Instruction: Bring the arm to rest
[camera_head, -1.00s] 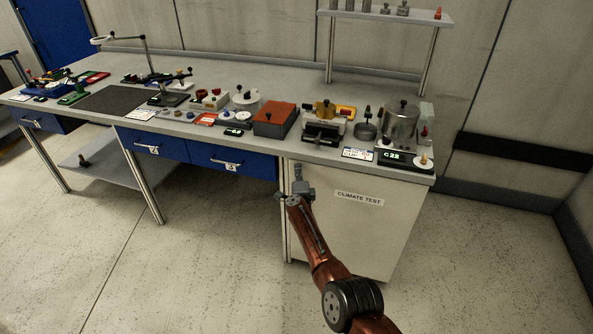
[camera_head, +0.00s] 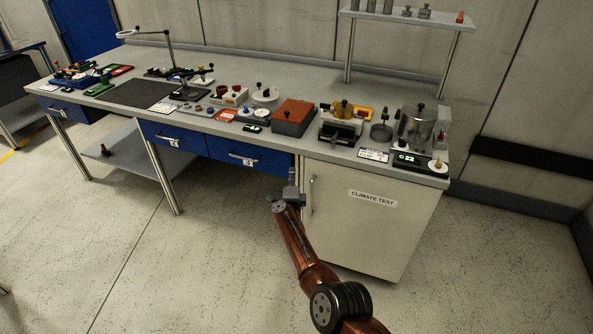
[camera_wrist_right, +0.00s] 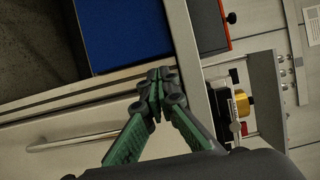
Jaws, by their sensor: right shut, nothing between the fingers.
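My right arm (camera_head: 300,258) reaches up from the lower right in the head view. My right gripper (camera_head: 291,178) is in front of the bench, near the left edge of the cabinet labelled climate test (camera_head: 372,215). In the right wrist view the fingertips of the gripper (camera_wrist_right: 158,80) meet, and they hold nothing. They are close to the cabinet's bar handle (camera_wrist_right: 75,139) in that picture; whether they touch anything is not clear. My left gripper does not show.
The long bench (camera_head: 250,75) carries an orange-topped box (camera_head: 293,117), a metal pot (camera_head: 416,127) and several small devices. Blue drawers (camera_head: 248,155) are under its front edge. A raised shelf (camera_head: 400,17) stands at the back right. The floor (camera_head: 120,250) in front is clear.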

